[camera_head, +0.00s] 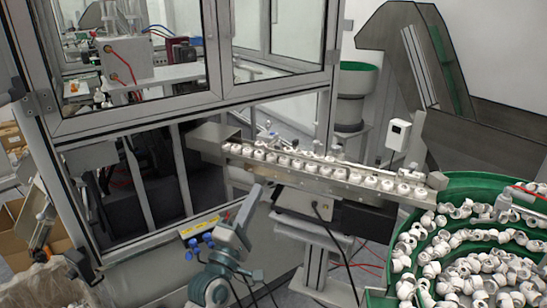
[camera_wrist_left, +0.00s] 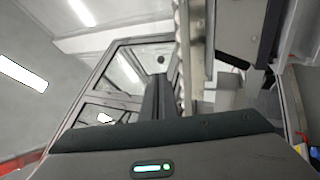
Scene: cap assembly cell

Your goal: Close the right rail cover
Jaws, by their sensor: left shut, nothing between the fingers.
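The metal rail (camera_head: 330,178) slopes down from upper left to lower right, with a row of white caps (camera_head: 345,172) exposed along its top. I cannot clearly pick out the right rail cover. My left gripper (camera_head: 251,197) is in front of and below the rail's left part, pointing up, and appears apart from it. It is shut and empty. In the left wrist view its dark fingers (camera_wrist_left: 158,98) are together, and the rail (camera_wrist_left: 195,60) runs just right of them. My right gripper is not in view.
A green bowl feeder (camera_head: 455,183) full of white caps stands at the right. A framed glass enclosure (camera_head: 215,105) rises behind the rail at the left. A support post (camera_head: 316,262) and cables are under the rail. A small white box (camera_head: 398,134) stands behind it.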

